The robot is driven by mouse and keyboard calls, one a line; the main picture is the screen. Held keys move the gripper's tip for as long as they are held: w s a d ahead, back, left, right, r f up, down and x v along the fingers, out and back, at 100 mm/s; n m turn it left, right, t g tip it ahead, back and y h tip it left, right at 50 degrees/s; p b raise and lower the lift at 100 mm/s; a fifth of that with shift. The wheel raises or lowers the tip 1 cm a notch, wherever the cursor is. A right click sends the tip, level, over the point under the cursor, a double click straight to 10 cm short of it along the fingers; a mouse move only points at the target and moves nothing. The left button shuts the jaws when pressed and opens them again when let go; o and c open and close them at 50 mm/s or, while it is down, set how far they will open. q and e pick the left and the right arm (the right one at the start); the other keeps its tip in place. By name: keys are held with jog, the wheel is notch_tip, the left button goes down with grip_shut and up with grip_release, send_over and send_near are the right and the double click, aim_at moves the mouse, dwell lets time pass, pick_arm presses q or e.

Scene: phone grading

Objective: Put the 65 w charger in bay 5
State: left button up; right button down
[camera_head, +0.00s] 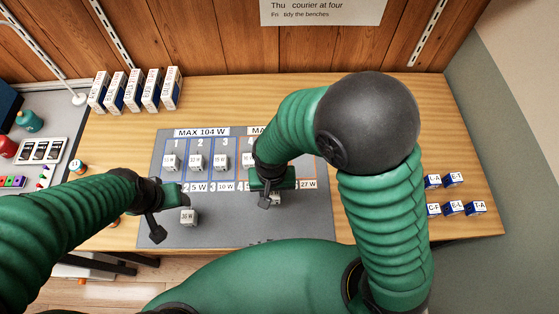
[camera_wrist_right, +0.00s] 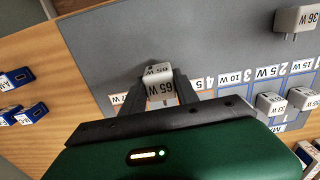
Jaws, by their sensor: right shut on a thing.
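The 65 W charger (camera_wrist_right: 158,85) is a small white-grey block held between the fingertips of my right gripper (camera_wrist_right: 160,92) in the right wrist view. My right gripper (camera_head: 270,198) is over the right part of the grey mat (camera_head: 235,236) in the head view, near the front row of labels. The mat has numbered bays with wattage labels; bays 1 to 3 read clearly. My right arm hides the bays further right, so bay 5 is mostly hidden. My left gripper (camera_head: 168,222) is low over the mat's left front, beside the 36 W charger (camera_head: 188,217); its opening is unclear.
Small chargers (camera_head: 196,162) sit in the left bays. White boxes (camera_head: 135,90) stand upright at the back left. Several blue-and-white labelled blocks (camera_head: 453,208) lie at the right. A white tray (camera_head: 41,150) is at the far left. The wooden table right of the mat has free room.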

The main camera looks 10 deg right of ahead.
jog(key=shift+s+a+f, duration=0.4)
jog(key=shift+s+f, duration=0.2)
jog(key=shift+f, duration=0.1)
jog(key=w+d, duration=0.1)
jog(key=w, duration=0.3)
jog(key=w+d+f+p, duration=0.1)
jog(key=w+d, duration=0.1)
jog(key=w, duration=0.3)
jog(key=w+d, duration=0.2)
jog(key=w, duration=0.3)
jog(key=shift+w+f+p, duration=0.2)
jog(key=shift+w+p, duration=0.05)
jog(key=shift+p, duration=0.05)
jog(key=shift+w+f, duration=0.15)
jog(key=shift+f, duration=0.1)
notch_tip(320, 180, down, 3)
jog(key=shift+f, duration=0.1)
pick_arm(q)
jog(key=shift+s+r, duration=0.1)
jog(key=shift+r, duration=0.55)
pick_arm(e)
jog(key=c, duration=0.9)
grip_release()
